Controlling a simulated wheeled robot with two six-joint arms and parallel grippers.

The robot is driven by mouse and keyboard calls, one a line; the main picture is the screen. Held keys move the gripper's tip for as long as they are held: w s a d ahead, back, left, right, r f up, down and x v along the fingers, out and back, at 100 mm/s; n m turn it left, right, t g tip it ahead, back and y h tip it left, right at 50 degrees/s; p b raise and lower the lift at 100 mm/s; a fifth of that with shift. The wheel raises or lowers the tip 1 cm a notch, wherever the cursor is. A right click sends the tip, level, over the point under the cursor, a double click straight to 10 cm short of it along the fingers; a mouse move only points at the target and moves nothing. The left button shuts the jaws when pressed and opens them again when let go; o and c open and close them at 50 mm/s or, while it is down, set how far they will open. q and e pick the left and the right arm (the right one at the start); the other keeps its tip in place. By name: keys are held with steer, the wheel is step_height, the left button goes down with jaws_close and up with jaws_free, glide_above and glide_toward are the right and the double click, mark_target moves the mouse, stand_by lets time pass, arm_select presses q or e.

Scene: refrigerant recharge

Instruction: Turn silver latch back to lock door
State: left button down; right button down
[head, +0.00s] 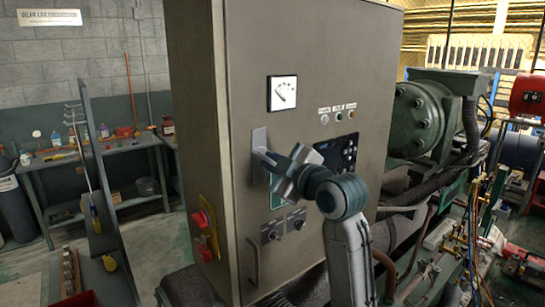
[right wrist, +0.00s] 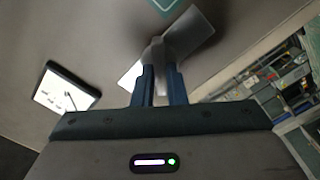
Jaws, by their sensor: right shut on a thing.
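The silver latch (head: 259,146) is on the front of the grey cabinet door (head: 310,60), below a white gauge. My right gripper (head: 268,158) is at the latch and hides part of it. In the right wrist view the latch plate (right wrist: 190,32) shows behind the fingers. My right gripper (right wrist: 160,82) is shut on the latch's handle (right wrist: 154,52), which sits between the two blue fingers. The door looks closed against the cabinet. My left gripper is not in view.
The gauge (head: 283,93) is above the latch. Red buttons (head: 203,222) stick out of the cabinet's left side, and a bar handle (head: 253,262) is low on the front. Green machinery (head: 420,115) with pipes stands close on the right. A workbench (head: 95,155) stands at the left.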

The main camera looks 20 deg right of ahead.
steer(key=shift+m, duration=0.4)
steer(key=shift+m+p, duration=0.5)
steer(key=shift+p, duration=0.05)
steer(key=shift+m, duration=1.8)
steer(key=m, duration=0.3)
steer(key=c, duration=1.5)
jaws_free()
steer(key=shift+c, duration=0.2)
